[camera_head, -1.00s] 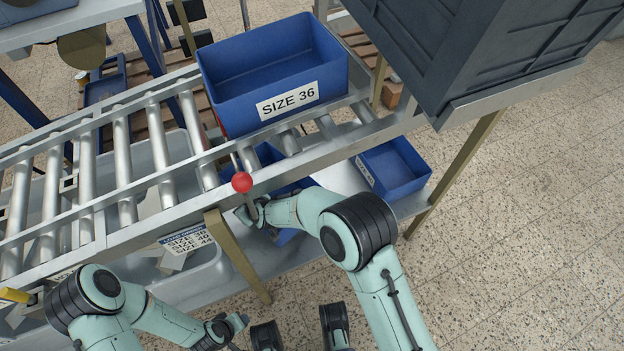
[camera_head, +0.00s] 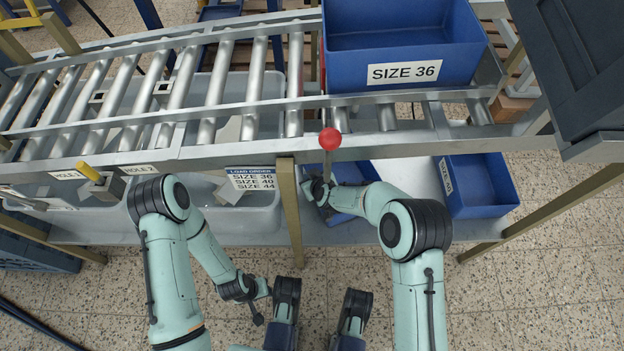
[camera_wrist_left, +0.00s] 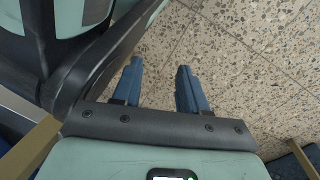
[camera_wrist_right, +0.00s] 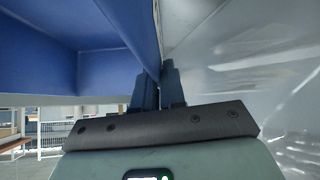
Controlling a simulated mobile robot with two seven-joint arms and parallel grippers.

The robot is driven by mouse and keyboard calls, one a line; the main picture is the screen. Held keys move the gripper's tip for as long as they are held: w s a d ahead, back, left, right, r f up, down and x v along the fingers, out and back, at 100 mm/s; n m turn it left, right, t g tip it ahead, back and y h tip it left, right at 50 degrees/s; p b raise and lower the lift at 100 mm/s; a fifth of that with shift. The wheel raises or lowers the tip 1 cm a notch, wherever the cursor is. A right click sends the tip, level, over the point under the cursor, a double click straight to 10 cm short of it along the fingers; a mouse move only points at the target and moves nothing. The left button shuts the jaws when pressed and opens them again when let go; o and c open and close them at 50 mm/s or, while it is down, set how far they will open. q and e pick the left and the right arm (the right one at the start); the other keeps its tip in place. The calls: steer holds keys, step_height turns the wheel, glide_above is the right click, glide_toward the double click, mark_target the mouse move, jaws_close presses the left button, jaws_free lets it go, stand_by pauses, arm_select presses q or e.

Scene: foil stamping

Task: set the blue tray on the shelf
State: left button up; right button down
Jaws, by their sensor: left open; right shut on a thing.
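A blue tray (camera_head: 347,202) is under the conveyor, partly hidden by the rail and my right arm. My right gripper (camera_head: 318,190) is at its left end. In the right wrist view its fingers (camera_wrist_right: 158,88) are shut on the tray's blue wall (camera_wrist_right: 105,72). The grey lower shelf (camera_head: 320,234) runs below the conveyor; whether the held tray touches it I cannot tell. Another blue tray (camera_head: 480,187) sits on the shelf to the right. My left gripper (camera_head: 262,300) is low in front of the conveyor; in the left wrist view its fingers (camera_wrist_left: 158,88) are apart and empty above the floor.
A large blue bin (camera_head: 405,50) labelled SIZE 36 stands on the conveyor rollers. A red-knobbed lever (camera_head: 330,139) rises close to my right gripper. A translucent tub (camera_head: 215,215) lies left of the held tray. A dark cabinet (camera_head: 580,70) overhangs at right. Legs (camera_head: 289,210) support the conveyor.

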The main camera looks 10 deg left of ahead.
arm_select(q)
steer(key=shift+s+a+f, duration=0.1)
steer(key=shift+s+f, duration=0.2)
steer(key=shift+s, duration=0.15)
arm_select(e)
steer(key=shift+w+f, duration=0.1)
steer(key=shift+f, duration=0.4)
steer(key=c, duration=1.6)
jaws_free()
steer(key=shift+f, duration=0.2)
steer(key=o, duration=0.4)
arm_select(q)
steer(key=shift+s, duration=0.1)
arm_select(e)
steer(key=shift+r, duration=0.15)
arm_select(q)
steer(key=w+d+r+t+p, duration=0.1)
steer(key=w+r+t+p, duration=0.1)
steer(key=w+r, duration=0.4)
steer(key=shift+w+r+p, duration=0.15)
steer(key=shift+w+p, duration=0.7)
arm_select(e)
steer(key=v, duration=1.2)
